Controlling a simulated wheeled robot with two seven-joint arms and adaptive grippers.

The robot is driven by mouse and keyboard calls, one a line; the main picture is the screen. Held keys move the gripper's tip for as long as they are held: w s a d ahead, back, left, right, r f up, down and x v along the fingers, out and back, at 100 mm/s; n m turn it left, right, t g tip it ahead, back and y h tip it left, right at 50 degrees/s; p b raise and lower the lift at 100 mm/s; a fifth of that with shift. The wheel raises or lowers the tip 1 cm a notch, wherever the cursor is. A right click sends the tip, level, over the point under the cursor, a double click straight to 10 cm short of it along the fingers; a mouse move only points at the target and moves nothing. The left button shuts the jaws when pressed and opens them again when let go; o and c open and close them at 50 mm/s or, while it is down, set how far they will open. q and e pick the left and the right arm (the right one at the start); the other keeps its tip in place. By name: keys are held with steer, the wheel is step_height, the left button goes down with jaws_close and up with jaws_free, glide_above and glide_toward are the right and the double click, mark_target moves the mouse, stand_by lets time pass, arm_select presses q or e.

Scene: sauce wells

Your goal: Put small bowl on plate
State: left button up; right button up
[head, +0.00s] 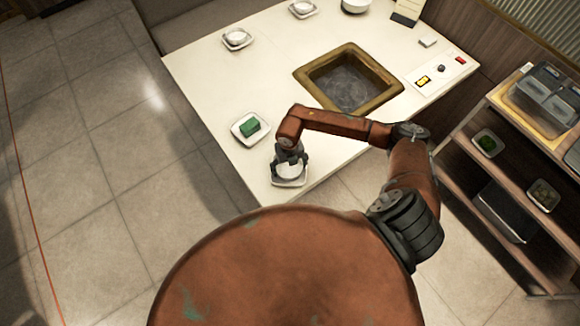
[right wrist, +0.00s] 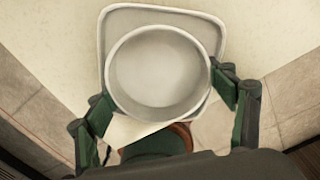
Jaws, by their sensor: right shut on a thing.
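The small white bowl (right wrist: 158,72) fills the middle of the right wrist view, its inside empty. It also shows in the head view (head: 288,170) near the front corner of the table. Below it is a white square plate (right wrist: 160,17), which also shows in the head view (head: 289,182). The bowl lies over the plate; I cannot tell whether it touches it. My right gripper (head: 290,162) is shut on the bowl, with its fingers at the bowl's left and right sides in the wrist view. My left gripper is not in view.
A white plate with a green block (head: 250,127) stands on the table (head: 220,90) behind and left of my right gripper. A square sunken grill (head: 350,78) lies mid-table. More bowls on plates (head: 237,38) stand at the far side. A shelf (head: 520,180) stands at right.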

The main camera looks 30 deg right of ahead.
mark_target(289, 172)
steer(key=o, duration=1.3)
steer(key=shift+f, duration=0.1)
step_height(289, 172, up, 12)
steer(key=shift+r+b, duration=0.15)
steer(key=shift+b, duration=0.15)
